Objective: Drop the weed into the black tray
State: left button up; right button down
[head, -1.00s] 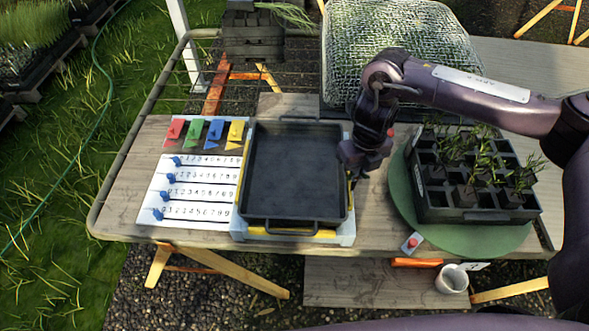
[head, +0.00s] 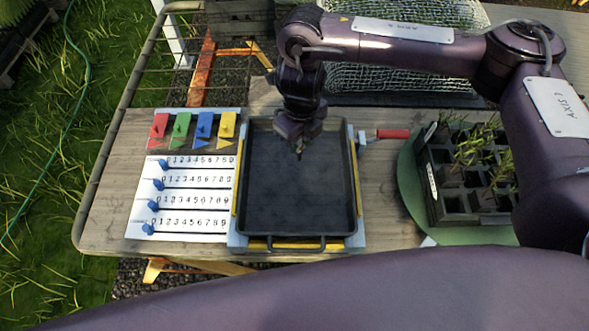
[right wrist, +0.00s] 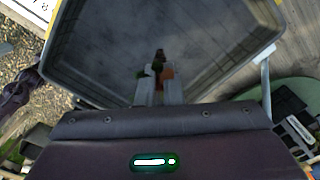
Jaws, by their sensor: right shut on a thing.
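The black tray (head: 290,210) is empty on its visible floor and rests on the wooden table in the middle of the head view. It also fills much of the right wrist view (right wrist: 215,60). My right gripper (head: 299,152) hangs over the far middle part of the tray, pointing down. In the right wrist view its fingers (right wrist: 158,88) are closed on a small dark piece with a bit of green, the weed (right wrist: 159,58). Most of the weed is hidden by the fingers. My left gripper is out of view.
A black cell tray (head: 455,205) with seedlings stands on a green round mat (head: 407,190) at the right. A red-handled tool (head: 392,134) lies beside the black tray. A board with number sliders (head: 185,195) and coloured tags lies at left. A mesh-covered tray (head: 400,85) is behind.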

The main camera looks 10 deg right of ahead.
notch_tip(320, 180, down, 4)
jog(key=b, duration=0.2)
jog(key=shift+r+b, duration=0.15)
jog(key=shift+b, duration=0.25)
jog(key=shift+w+f+b, duration=0.1)
jog(key=shift+f+b, duration=0.8)
jog(key=shift+f, duration=0.05)
jog(key=c, duration=1.5)
grip_release()
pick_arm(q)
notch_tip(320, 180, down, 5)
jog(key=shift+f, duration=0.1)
pick_arm(e)
jog(key=shift+r, duration=0.1)
notch_tip(320, 180, up, 8)
jog(key=shift+f, duration=0.15)
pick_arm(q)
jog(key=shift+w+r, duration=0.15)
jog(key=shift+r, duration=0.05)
